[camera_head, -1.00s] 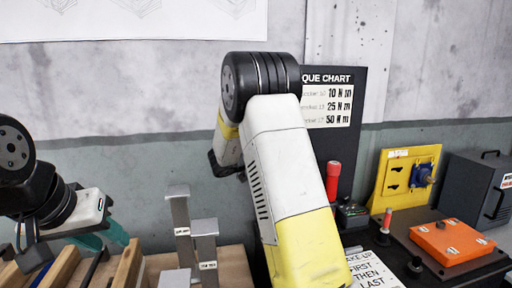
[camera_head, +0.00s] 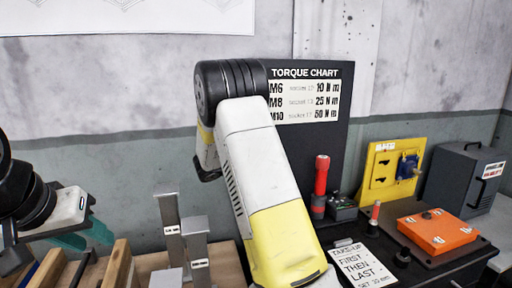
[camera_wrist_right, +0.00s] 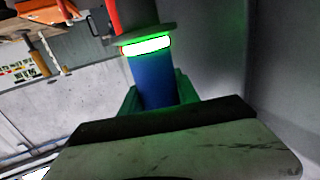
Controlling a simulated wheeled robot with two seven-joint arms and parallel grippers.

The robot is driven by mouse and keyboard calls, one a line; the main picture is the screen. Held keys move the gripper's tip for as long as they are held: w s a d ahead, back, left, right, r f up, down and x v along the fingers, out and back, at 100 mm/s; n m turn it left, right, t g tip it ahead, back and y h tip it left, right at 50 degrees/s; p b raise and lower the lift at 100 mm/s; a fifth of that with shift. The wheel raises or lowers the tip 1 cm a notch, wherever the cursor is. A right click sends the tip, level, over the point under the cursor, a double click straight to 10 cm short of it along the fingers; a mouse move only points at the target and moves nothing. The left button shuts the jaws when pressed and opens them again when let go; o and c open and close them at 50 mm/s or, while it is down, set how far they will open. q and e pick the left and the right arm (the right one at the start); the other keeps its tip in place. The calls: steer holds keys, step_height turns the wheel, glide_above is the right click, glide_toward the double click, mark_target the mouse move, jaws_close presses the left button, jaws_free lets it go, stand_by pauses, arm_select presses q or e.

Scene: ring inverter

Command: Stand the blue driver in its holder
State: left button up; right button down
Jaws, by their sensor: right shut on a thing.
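My right gripper (camera_wrist_right: 155,98) is shut on the blue driver (camera_wrist_right: 152,78), seen in the right wrist view with green fingers either side of its blue body. A glowing green-white band and a dark flange sit at the body's far end. In the head view my right forearm hides that gripper and the blue driver. I cannot tell which part is the driver's holder. My left gripper (camera_head: 84,236) has two teal fingers, apart and empty, at the lower left of the head view.
A red-handled tool (camera_head: 321,176) stands upright before the torque chart board (camera_head: 342,110). A yellow panel (camera_head: 378,180), an orange box (camera_head: 438,232) and a grey case (camera_head: 455,180) are at right. Grey posts (camera_head: 196,243) and wooden slats (camera_head: 118,263) stand at lower left.

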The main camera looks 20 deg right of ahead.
step_height(320, 180, down, 13)
stand_by(0.9)
steer(key=shift+f, duration=0.1)
stand_by(0.6)
steer(key=c, duration=0.8)
jaws_free()
steer(key=shift+f, duration=0.1)
